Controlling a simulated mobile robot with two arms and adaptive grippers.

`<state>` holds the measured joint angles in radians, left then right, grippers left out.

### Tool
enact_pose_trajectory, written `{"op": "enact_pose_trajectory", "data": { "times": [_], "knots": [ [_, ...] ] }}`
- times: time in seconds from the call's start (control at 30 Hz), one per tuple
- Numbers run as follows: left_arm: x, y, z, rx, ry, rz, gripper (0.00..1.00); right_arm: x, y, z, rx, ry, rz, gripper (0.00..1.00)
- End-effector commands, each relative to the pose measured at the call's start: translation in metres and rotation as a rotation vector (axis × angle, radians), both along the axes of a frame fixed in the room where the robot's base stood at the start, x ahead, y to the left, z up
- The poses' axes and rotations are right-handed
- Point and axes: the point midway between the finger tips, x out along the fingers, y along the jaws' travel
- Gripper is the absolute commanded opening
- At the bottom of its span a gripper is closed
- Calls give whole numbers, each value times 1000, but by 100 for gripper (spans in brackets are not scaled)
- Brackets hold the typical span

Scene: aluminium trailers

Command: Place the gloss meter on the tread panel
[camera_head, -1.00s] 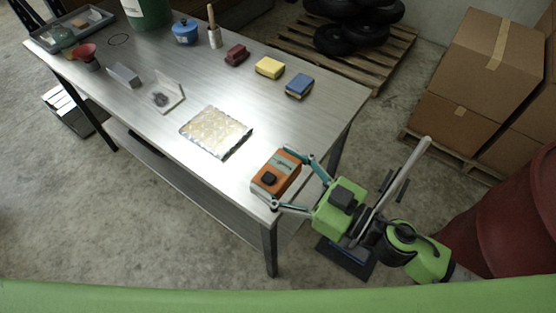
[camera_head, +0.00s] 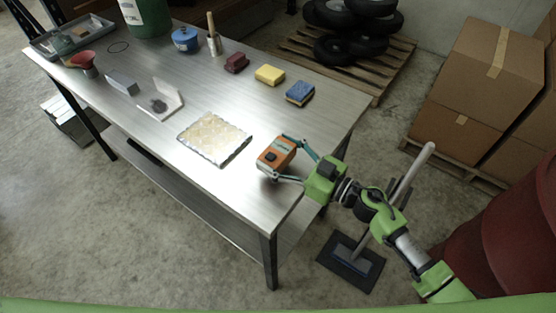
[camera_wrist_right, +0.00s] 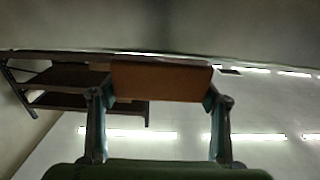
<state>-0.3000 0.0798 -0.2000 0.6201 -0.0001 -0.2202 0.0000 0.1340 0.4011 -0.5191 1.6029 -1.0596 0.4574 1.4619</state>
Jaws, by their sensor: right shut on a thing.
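The gloss meter is an orange box with a dark grey top (camera_head: 277,153). My right gripper (camera_head: 284,158) is shut on it, one finger on each side. In the right wrist view the gloss meter (camera_wrist_right: 160,81) sits between the two fingers of the right gripper (camera_wrist_right: 160,95). In the head view it is over the table's near right part, just right of the tread panel; I cannot tell whether it touches the table. The tread panel (camera_head: 214,138) is a pale, shiny patterned plate lying flat with nothing on it. My left gripper is not in view.
On the metal table (camera_head: 200,85) are a blue-yellow sponge (camera_head: 300,92), a yellow block (camera_head: 269,74), a dark red block (camera_head: 236,63), a white angled bracket (camera_head: 167,101) and a grey block (camera_head: 122,84). A red drum (camera_head: 505,235) and boxes stand at right.

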Motion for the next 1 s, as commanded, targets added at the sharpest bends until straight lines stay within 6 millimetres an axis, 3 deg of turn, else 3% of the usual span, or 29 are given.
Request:
{"op": "enact_pose_trajectory", "data": {
  "times": [0.07, 0.17, 0.67, 0.7, 0.73, 1.0],
  "knots": [
    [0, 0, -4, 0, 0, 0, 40, -2, 1, -18, 5, 6, -2, 37],
    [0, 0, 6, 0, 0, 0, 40, -1, 0, -18, 4, 3, -2, 37],
    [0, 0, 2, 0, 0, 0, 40, -2, 0, -29, 1, -1, 0, 37],
    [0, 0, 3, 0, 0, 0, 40, -2, 0, -29, 0, 1, 0, 77],
    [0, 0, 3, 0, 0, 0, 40, -2, 0, -29, 0, 1, 0, 84],
    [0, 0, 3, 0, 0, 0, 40, -2, 0, -29, 0, 1, 0, 86]
  ]
}}
